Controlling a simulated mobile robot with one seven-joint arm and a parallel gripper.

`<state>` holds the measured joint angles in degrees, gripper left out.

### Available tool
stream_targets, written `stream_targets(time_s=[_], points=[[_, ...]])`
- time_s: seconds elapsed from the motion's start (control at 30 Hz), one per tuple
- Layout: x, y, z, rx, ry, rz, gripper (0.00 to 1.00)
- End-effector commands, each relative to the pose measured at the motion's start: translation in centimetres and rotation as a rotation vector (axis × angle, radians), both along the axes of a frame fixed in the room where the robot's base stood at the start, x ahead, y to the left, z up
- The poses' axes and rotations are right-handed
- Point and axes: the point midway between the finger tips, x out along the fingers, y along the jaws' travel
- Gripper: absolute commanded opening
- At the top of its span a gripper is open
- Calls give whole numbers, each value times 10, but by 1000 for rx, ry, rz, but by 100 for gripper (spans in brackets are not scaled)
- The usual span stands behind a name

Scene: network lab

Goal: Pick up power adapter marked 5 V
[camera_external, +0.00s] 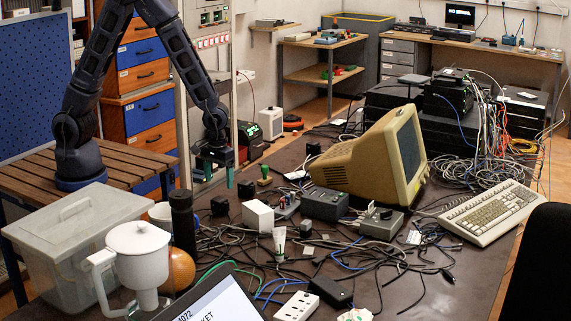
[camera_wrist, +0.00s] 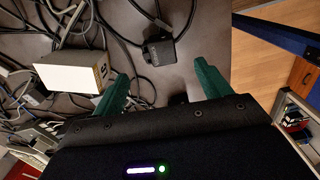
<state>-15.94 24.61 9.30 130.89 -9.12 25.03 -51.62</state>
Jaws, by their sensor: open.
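My gripper (camera_external: 218,176) is open and empty, held above the table's left part with its green fingers pointing down. In the wrist view my gripper (camera_wrist: 164,74) has a small black plug-in adapter (camera_wrist: 159,53) lying beyond the gap between its fingertips, apart from them.
A white box (camera_external: 258,216) stands beside the adapters and shows left in the wrist view (camera_wrist: 72,76). A dark bottle (camera_external: 183,226), white jug (camera_external: 137,255) and plastic bin (camera_external: 75,235) crowd the front left. Tangled cables, grey units and a monitor (camera_external: 375,158) cover the middle.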

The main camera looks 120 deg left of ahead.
Motion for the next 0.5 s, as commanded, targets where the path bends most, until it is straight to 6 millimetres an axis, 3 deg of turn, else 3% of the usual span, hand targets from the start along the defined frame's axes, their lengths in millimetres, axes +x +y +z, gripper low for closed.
stream_targets(time_s=[0.2, 0.5], points=[[-1, 0, -30, -2, 3, 0, 76], [0, 0, -46, 0, 1, -1, 76]])
